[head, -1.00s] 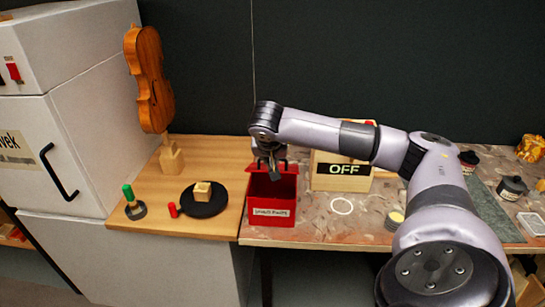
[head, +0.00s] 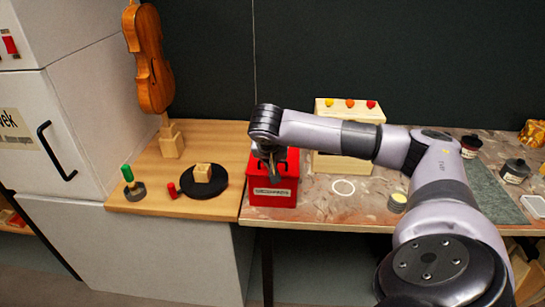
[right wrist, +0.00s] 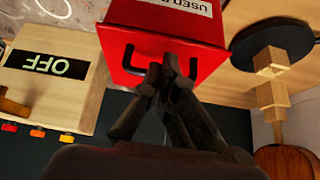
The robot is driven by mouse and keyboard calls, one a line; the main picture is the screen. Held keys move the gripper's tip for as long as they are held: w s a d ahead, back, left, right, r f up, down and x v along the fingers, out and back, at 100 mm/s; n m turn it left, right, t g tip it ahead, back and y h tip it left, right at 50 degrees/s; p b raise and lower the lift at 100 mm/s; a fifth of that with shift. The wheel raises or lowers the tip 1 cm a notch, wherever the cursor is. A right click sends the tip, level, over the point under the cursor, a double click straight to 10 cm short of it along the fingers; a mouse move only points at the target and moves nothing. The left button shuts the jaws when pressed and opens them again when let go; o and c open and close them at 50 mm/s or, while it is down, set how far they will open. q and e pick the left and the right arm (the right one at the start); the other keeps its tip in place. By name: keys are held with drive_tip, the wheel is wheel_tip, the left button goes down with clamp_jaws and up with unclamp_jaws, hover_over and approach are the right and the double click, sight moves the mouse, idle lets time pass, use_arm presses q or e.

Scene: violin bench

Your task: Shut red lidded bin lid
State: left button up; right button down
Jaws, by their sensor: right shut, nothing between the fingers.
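The red lidded bin (head: 262,202) stands on the workbench near its left end, with a pale label on its front. Its lid (head: 291,166) lies down over the top and looks shut, though my arm covers part of it. In the right wrist view the bin (right wrist: 190,48) appears upside down, with a black handle (right wrist: 129,58) on the lid. My right gripper (head: 269,157) is shut and empty, over the lid. Its fingertips (right wrist: 167,75) are close to the handle; I cannot tell whether they touch it. My left gripper is out of view.
A wooden box (head: 340,109) with coloured buttons stands right of the bin, partly behind my arm. A violin (head: 148,60), black disc (head: 205,188) and green-handled tool (head: 127,173) are to the left. Jars (head: 515,171) stand at the far right.

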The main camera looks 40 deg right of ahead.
wheel_tip(320, 180, up, 5)
drive_tip(key=p, duration=0.4)
drive_tip(key=s+a+f+b, duration=0.2)
drive_tip(key=s+a+b, duration=0.2)
drive_tip(key=s+a, duration=0.2)
drive_tip(key=shift+a+f, duration=0.2)
drive_tip(key=shift+a, duration=0.25)
